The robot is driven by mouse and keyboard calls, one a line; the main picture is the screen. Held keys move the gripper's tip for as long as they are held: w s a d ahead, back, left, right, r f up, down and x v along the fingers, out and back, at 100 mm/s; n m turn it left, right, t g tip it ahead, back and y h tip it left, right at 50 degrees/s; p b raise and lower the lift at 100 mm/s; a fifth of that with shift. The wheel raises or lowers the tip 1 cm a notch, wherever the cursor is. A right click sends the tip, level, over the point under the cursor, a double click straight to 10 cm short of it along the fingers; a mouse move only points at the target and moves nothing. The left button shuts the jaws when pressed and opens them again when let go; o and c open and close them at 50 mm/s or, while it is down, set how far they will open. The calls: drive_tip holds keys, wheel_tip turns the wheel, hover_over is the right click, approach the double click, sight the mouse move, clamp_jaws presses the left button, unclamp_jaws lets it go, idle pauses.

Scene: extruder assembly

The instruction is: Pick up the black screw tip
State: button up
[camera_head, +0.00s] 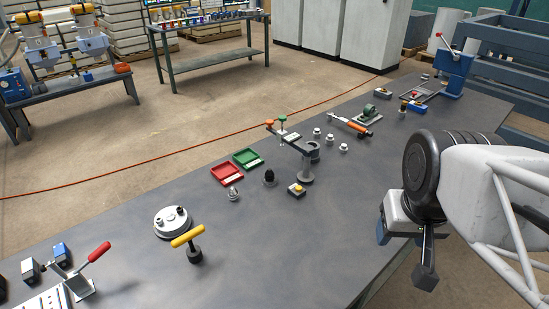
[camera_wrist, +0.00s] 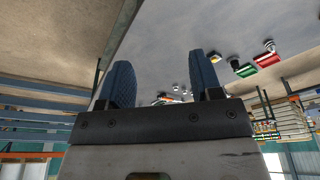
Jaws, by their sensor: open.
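The black screw tip (camera_head: 270,178) stands upright on the dark table (camera_head: 330,215), right of the green tray and left of a yellow-buttoned box. In the wrist view, the small dark shape beside the green tray looks like the same black screw tip (camera_wrist: 234,63), seen upside down and far off. My gripper (camera_head: 404,254) is at the right, near the table's front edge, well apart from the screw tip. In the wrist view my gripper (camera_wrist: 162,75) shows two dark blue fingers spread apart with nothing held between them.
A silver tip (camera_head: 233,194), red tray (camera_head: 227,175), green tray (camera_head: 247,158), yellow-buttoned box (camera_head: 296,190) and black stand (camera_head: 306,165) surround the screw tip. A round silver part (camera_head: 173,222) and yellow-handled tool (camera_head: 188,237) lie left. The table between my gripper and the box is clear.

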drive_tip(key=shift+o, duration=0.5)
drive_tip(key=n+g, duration=0.3)
drive_tip(key=n, duration=1.5)
hover_over(269, 170)
drive_tip(key=f, duration=1.7)
drive_tip(key=shift+d, duration=0.25)
drive_tip(key=shift+a+f, duration=0.1)
drive_tip(key=shift+a, duration=0.05)
